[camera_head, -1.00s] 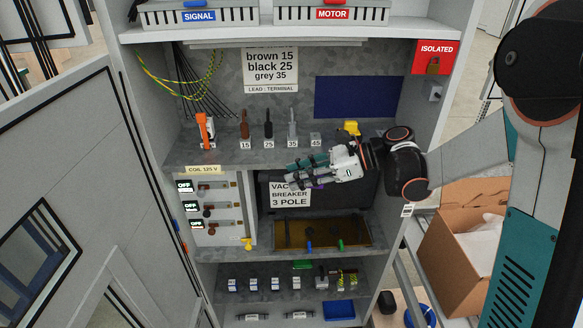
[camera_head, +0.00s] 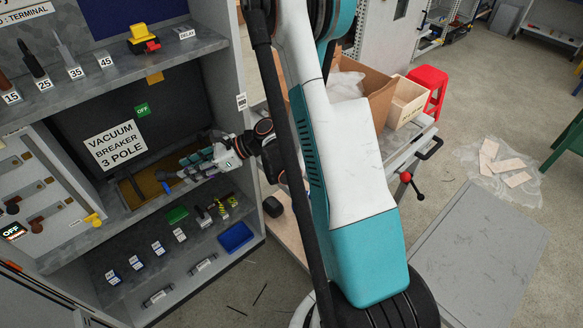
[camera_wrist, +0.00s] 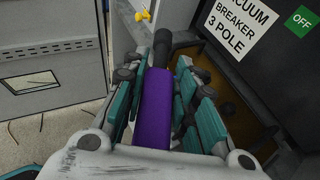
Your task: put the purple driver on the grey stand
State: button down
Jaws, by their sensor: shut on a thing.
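The purple driver (camera_wrist: 154,108) lies lengthwise between the teal-padded fingers of my gripper (camera_wrist: 165,82) in the wrist view, its dark end pointing away. My gripper is shut on it. In the head view my gripper (camera_head: 200,160) is in front of the vacuum breaker's lower bay, below the upper shelf; the driver is barely visible there. A small grey piece with a white label (camera_head: 186,34) is at the upper shelf's right end and looks empty. It appears to be the grey stand, but its label is too small to read surely.
The upper shelf holds numbered pieces (camera_head: 44,84) and a yellow-and-red item (camera_head: 143,40). The black breaker (camera_head: 128,120) stands behind my gripper. A lower shelf holds small parts and a blue tray (camera_head: 236,236). The cabinet's right side wall (camera_head: 222,70) is close to my wrist.

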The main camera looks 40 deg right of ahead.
aim_at(480, 250)
jog(key=k+z, duration=0.15)
jog(key=k, duration=0.45)
jog(key=k+l+z, duration=0.1)
jog(key=k, duration=0.45)
jog(key=z, duration=3.8)
jog(key=k+j+z, duration=0.15)
jog(key=j+z, duration=0.25)
jog(key=k+j+z, duration=0.15)
jog(key=z, duration=0.3)
jog(key=k+j+z, duration=0.15)
jog(key=z, duration=0.25)
jog(key=k+j, duration=0.2)
jog(key=k, duration=0.25)
jog(key=k+j, duration=0.15)
jog(key=k, duration=0.3)
jog(key=k+j, duration=0.2)
jog(key=k, duration=0.25)
jog(key=k+j, duration=0.15)
jog(key=k, duration=0.25)
